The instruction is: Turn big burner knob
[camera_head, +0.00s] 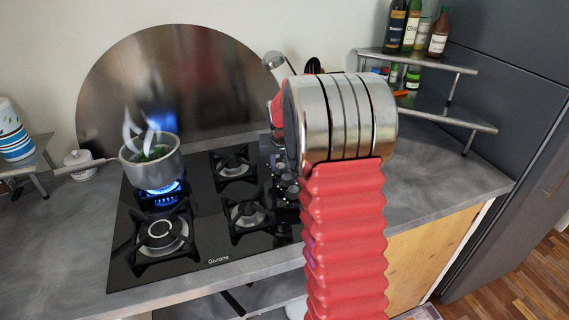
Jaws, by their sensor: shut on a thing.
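A black glass gas hob (205,257) is set in the counter, with a column of dark burner knobs (291,192) along its right side. My gripper (278,163) is over the upper part of this knob column, shut on a burner knob. The silver wrist and red arm hide much of the fingers and the gripped knob, so its angle cannot be told. The front left big burner (161,234) shows no flame. The back left burner (163,188) has a blue flame under a steaming pot (151,160).
The pot's handle (85,166) points left, towards a white lidded jar (78,158). A round metal splash plate (180,80) stands behind the hob. A corner shelf (415,58) with several bottles stands at the back right. The right counter (440,180) has free room.

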